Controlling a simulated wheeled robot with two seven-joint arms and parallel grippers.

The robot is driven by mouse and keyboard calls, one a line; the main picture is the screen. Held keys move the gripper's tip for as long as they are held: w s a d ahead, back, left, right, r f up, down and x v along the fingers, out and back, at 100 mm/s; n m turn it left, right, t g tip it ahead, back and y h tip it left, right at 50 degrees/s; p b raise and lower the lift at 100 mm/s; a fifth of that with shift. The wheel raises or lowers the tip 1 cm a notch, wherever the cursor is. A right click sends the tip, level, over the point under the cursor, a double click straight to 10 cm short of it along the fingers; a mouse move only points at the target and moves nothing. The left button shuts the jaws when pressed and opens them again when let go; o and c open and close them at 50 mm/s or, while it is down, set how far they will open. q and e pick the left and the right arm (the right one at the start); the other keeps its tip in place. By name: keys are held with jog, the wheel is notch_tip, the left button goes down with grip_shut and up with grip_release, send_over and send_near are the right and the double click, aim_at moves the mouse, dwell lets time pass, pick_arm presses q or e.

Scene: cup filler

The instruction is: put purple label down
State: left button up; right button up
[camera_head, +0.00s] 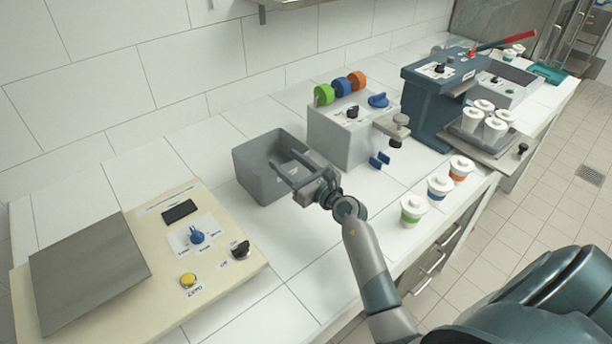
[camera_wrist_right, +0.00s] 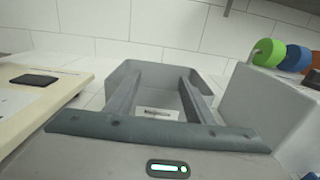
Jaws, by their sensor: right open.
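No purple label can be made out in either view. My right gripper (camera_head: 286,168) is open, with its two fingers reaching over the near right edge of a grey open bin (camera_head: 252,178). In the right wrist view the fingers (camera_wrist_right: 161,84) stand wide apart over the bin (camera_wrist_right: 130,70). I see nothing held between the fingers. My left gripper is not in view.
A grey dispenser (camera_head: 335,138) with green, blue and orange rolls stands right of the bin. Cups with green (camera_head: 412,212), blue (camera_head: 438,187) and orange (camera_head: 460,170) bands line the counter's front. A beige scale panel (camera_head: 150,262) lies left. A blue press (camera_head: 428,108) stands behind.

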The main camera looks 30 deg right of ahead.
jog(key=s+d+b, duration=0.1)
jog(key=s, duration=0.7)
jog(key=shift+d+r, duration=0.2)
jog(key=shift+d, duration=0.05)
dwell(0.4)
